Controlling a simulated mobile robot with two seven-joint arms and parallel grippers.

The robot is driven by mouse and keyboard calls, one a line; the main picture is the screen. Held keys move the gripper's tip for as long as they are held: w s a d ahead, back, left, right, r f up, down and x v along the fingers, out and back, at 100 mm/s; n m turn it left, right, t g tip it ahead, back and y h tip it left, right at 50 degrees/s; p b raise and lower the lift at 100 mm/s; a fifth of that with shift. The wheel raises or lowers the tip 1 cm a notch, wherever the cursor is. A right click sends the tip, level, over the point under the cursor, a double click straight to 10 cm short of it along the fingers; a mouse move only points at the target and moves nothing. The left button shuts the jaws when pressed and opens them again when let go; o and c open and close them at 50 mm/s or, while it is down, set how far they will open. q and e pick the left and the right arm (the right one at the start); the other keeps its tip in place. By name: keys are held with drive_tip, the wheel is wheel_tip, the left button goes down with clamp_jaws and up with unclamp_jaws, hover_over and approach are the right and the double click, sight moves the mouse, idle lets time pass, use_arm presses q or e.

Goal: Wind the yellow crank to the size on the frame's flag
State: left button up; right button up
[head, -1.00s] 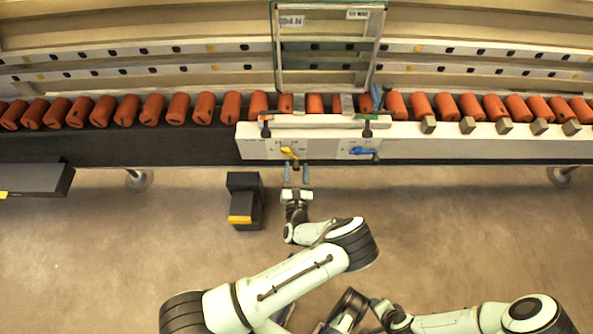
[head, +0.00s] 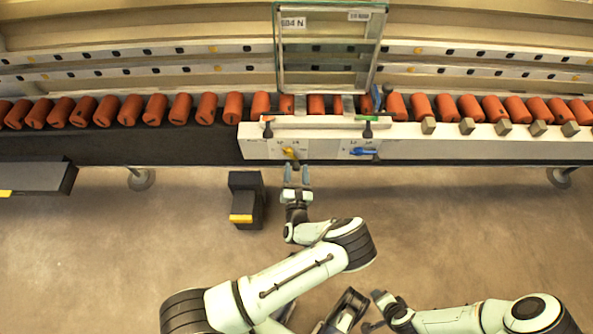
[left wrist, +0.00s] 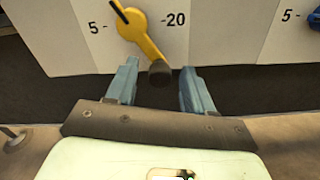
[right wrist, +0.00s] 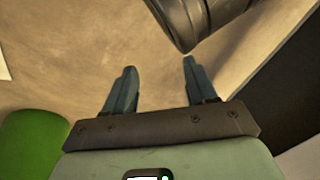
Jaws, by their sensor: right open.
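The yellow crank (head: 290,154) is on the white front panel (head: 330,150). In the left wrist view, the crank (left wrist: 143,35) slants down to the right from its pivot, between printed marks 5 and 20, and ends in a dark knob (left wrist: 160,73). My left gripper (head: 297,170) is open just in front of it. In the left wrist view its fingertips (left wrist: 159,82) stand either side of the knob, with gaps. The glass frame (head: 330,55) above carries two small labels (head: 293,22), too blurred to read surely. My right gripper (head: 372,311) is open and empty, low in the head view (right wrist: 155,80).
A blue crank (head: 363,151) sits right of the yellow one. Orange cylinders (head: 180,107) line the conveyor behind. A black block with a yellow part (head: 241,218) stands on the floor left of my left gripper. A dark shelf (head: 35,178) is at far left.

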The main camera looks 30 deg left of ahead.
use_arm(q)
drive_tip(key=p+v, duration=0.1)
drive_tip(key=v, duration=0.2)
drive_tip(key=shift+r, duration=0.1)
drive_tip(key=p+v, duration=0.1)
drive_tip(key=v, duration=0.9)
drive_tip(key=shift+s+p, duration=0.25)
drive_tip(key=shift+p, duration=0.1)
use_arm(e)
drive_tip(key=shift+g, duration=0.3)
drive_tip(key=r, duration=0.1)
drive_tip(key=s+a+r, duration=0.2)
drive_tip(key=shift+s+r, duration=0.1)
drive_tip(key=shift+r, duration=0.15)
